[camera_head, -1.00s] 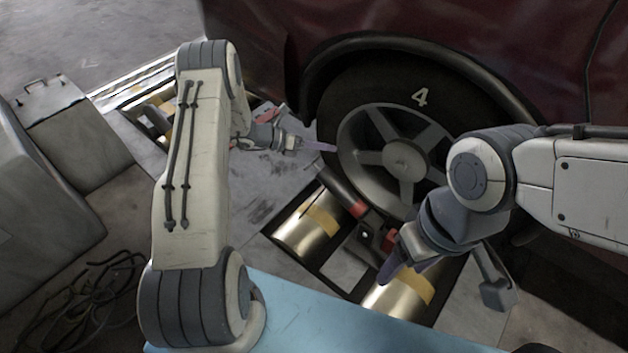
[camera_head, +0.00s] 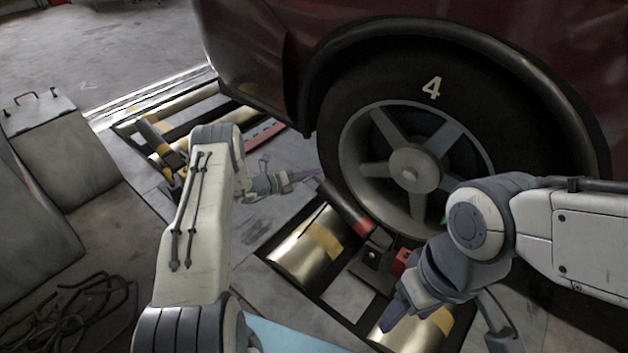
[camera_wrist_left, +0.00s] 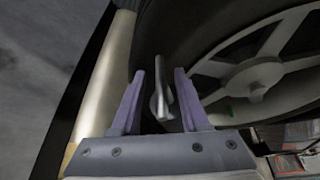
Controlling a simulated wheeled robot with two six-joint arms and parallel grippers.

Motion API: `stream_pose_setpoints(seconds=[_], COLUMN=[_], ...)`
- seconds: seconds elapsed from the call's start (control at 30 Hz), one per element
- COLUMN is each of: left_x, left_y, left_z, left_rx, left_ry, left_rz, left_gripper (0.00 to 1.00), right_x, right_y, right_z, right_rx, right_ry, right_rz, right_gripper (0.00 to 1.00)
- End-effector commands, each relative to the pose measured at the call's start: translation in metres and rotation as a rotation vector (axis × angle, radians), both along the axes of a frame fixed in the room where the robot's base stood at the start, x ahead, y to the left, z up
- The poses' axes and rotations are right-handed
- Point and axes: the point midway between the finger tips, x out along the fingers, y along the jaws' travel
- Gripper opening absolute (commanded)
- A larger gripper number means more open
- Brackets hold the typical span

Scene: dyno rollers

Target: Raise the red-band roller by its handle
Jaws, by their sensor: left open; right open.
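My right gripper (camera_head: 392,318) is open and empty above the front roller.
Two brass rollers with yellow bands, one left (camera_head: 302,252) and one partly hidden in front (camera_head: 405,332), sit in the floor pit. A wheel marked 4 (camera_head: 412,165) and dark red car body (camera_head: 390,18) stand close behind. Cables (camera_head: 80,310) lie at lower left.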

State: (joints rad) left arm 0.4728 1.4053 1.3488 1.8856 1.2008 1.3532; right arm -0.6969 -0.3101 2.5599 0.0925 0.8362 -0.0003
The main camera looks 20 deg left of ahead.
Motion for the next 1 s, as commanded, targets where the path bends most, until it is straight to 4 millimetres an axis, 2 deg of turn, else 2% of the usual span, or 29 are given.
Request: stream_pose_setpoints(seconds=[0.1, 0.43, 0.47, 0.5, 0.57, 0.6, 1.0], left_x=[0.0084, 0.0117, 0.0117, 0.0117, 0.0115, 0.0115, 0.0111], left_y=[-0.0069, -0.0094, -0.0094, -0.0094, -0.0093, -0.0093, -0.0086], left_z=[-0.0040, -0.0026, -0.0026, -0.0028, -0.0029, -0.0030, -0.0045], left_rx=[0.001, 0.000, 0.000, 0.000, 0.001, 0.001, 0.002], left_ry=[-0.001, 0.000, 0.000, 0.000, 0.001, 0.001, 0.003], left_rz=[0.000, 0.000, 0.000, 0.000, 0.001, 0.001, 0.002], left_gripper=[0.45, 0.45, 0.41, 0.26, 0.03, 0.00, 0.00], right_x=[0.0000, 0.0000, 0.0000, 0.0000, 0.0000, 0.0000, 0.0000], right_y=[0.0000, 0.0000, 0.0000, 0.0000, 0.0000, 0.0000, 0.0000], right_z=[-0.0082, -0.0084, -0.0084, -0.0084, -0.0085, -0.0085, -0.0087], right_rx=[0.000, 0.000, 0.000, 0.000, 0.000, 0.000, 0.000], right_ry=[0.000, 0.000, 0.000, 0.000, 0.000, 0.000, 0.000], right_rz=[0.000, 0.000, 0.000, 0.000, 0.000, 0.000, 0.000], right_gripper=[0.65, 0.65, 0.65, 0.65, 0.65, 0.65, 0.65])
